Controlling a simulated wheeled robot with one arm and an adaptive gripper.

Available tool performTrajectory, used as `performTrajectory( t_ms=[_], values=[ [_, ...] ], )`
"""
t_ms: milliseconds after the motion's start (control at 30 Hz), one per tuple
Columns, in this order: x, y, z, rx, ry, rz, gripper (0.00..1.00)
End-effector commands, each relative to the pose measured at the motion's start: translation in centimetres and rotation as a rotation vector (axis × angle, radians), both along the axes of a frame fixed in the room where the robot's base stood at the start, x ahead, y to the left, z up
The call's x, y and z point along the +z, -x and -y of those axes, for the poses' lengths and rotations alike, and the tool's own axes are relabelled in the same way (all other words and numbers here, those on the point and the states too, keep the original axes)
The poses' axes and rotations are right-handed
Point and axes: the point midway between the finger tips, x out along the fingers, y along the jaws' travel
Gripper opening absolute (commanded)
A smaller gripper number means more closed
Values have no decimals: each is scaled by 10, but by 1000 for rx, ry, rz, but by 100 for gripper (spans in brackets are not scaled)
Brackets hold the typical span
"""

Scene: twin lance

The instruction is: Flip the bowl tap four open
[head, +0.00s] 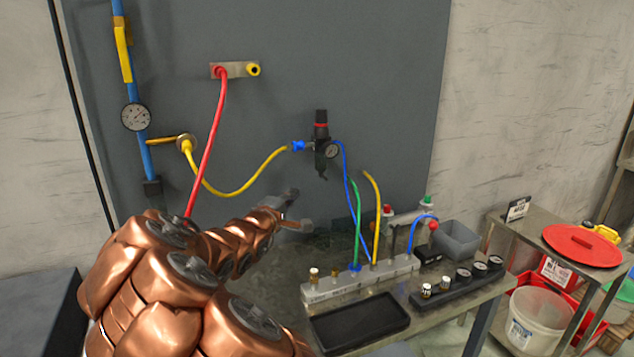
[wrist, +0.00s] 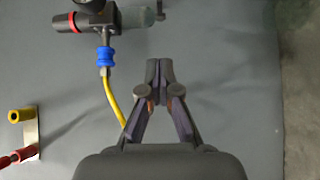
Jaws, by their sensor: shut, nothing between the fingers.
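The filter-regulator (head: 322,145) hangs on the dark panel with a black knob, a red ring and a small gauge (head: 332,151). Its bowl points down; a small dark part at the bowl's lower end (head: 322,173) may be the bowl tap, but its handle position is too small to tell. My gripper (head: 290,197) is below and left of the regulator in the head view. Its fingertips (wrist: 160,68) are together, empty and apart from the bowl.
A yellow hose (head: 240,192) joins the regulator's blue fitting (head: 298,146). A red hose (head: 208,150) hangs near my arm. The bench below carries a grey manifold (head: 360,280) with several hoses and a black tray (head: 360,323). The panel around my fingertips is bare.

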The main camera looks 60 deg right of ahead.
Motion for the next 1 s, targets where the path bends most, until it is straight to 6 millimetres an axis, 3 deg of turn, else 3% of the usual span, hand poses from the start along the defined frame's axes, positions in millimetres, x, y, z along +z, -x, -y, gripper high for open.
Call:
performTrajectory(
  t_ms=[733, 1000],
  values=[
    [1, -15, 78, -1, 2, 0, 0],
    [1, -1, 99, -1, 0, 0, 0]
  ],
)
